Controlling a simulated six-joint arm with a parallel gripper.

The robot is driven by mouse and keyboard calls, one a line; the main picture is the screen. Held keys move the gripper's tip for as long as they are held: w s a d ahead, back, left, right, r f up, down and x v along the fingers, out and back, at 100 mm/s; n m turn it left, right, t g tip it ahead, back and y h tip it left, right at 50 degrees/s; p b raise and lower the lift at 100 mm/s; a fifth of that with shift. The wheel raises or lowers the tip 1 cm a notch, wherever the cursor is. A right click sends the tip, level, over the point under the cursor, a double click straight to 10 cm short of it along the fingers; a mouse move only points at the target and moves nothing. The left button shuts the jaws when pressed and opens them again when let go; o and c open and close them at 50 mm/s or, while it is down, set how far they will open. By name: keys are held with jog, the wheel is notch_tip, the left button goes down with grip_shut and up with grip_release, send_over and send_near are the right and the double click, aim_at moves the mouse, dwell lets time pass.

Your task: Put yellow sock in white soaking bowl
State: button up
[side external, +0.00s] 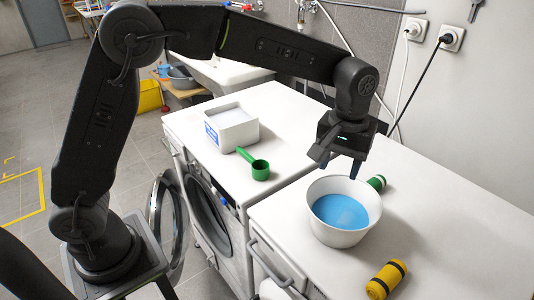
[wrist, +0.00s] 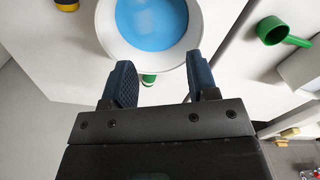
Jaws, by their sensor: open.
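The yellow sock (side external: 387,280) is a rolled bundle with dark bands, lying on the white worktop in front of the bowl, to its right. Part of it shows at the top left edge of the wrist view (wrist: 66,4). The white soaking bowl (side external: 338,238) stands upright on the worktop and holds blue liquid; it also shows at the top of the wrist view (wrist: 107,32). My gripper (side external: 340,166) is open and empty, with its fingers pointing down above the bowl's far side. Its two fingers are apart in the wrist view (wrist: 160,76).
A green rolled bundle (side external: 377,183) lies right behind the bowl and shows partly between my fingers in the wrist view (wrist: 148,81). A green scoop (side external: 260,170) and a white box (side external: 231,130) stand on the washing machine to the left. The worktop's right side is clear.

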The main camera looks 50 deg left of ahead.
jog(key=s+a+r+m+t, duration=0.1)
jog(key=s+a+r+t, duration=0.1)
jog(key=s+a+r, duration=0.35)
jog(key=s+a+r+m+t, duration=0.2)
jog(key=s+a+r, duration=0.1)
jog(key=s+a, duration=0.55)
jog(key=s+a+f+m+t, duration=0.1)
jog(key=s+f, duration=0.2)
jog(key=s, duration=0.6)
jog(key=shift+t, duration=0.3)
